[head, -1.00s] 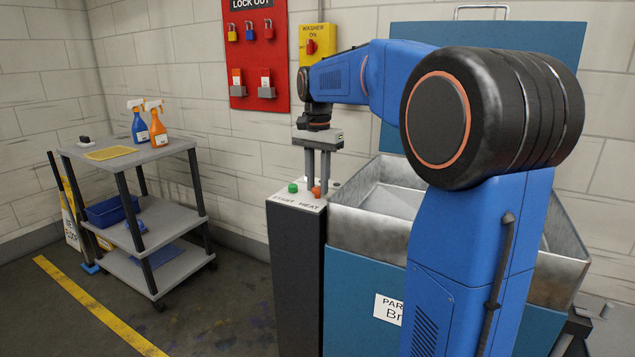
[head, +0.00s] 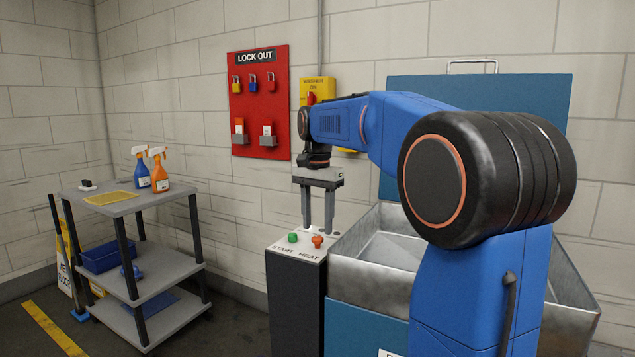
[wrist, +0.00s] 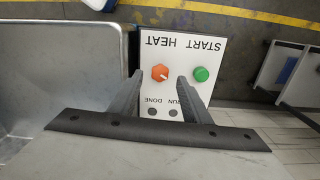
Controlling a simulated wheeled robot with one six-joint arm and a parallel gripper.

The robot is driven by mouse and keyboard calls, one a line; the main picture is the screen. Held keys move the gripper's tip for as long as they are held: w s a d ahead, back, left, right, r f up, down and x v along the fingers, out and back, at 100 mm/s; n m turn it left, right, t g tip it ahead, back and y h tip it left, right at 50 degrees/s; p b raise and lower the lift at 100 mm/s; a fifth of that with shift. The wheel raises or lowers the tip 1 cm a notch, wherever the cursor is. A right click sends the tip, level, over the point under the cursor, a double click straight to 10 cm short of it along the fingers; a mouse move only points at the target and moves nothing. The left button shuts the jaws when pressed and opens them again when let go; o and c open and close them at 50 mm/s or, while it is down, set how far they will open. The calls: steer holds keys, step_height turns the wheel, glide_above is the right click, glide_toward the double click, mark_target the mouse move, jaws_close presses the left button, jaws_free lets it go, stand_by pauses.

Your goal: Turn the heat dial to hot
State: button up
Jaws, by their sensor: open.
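The heat dial (head: 318,241) is an orange knob beside the word HEAT on the white top panel of a dark pedestal. The dial also shows in the wrist view (wrist: 160,73), with a small white mark pointing toward the lower right of that picture. My gripper (head: 317,229) points down over the panel, its two fingers spread apart and empty. In the wrist view the fingertips (wrist: 159,77) lie on either side of the dial. In the head view they appear just above it, and no contact shows.
A green START button (wrist: 201,74) is close to one finger. Two dark indicators, labelled DONE (wrist: 152,112) and RUN (wrist: 173,112), sit on the panel. An open metal basin (head: 365,290) adjoins the pedestal. A grey cart (head: 165,265) stands left, with floor between.

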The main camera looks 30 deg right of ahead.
mark_target(318, 237)
step_height(318, 237, up, 14)
steer(key=shift+r, duration=0.2)
stand_by(0.6)
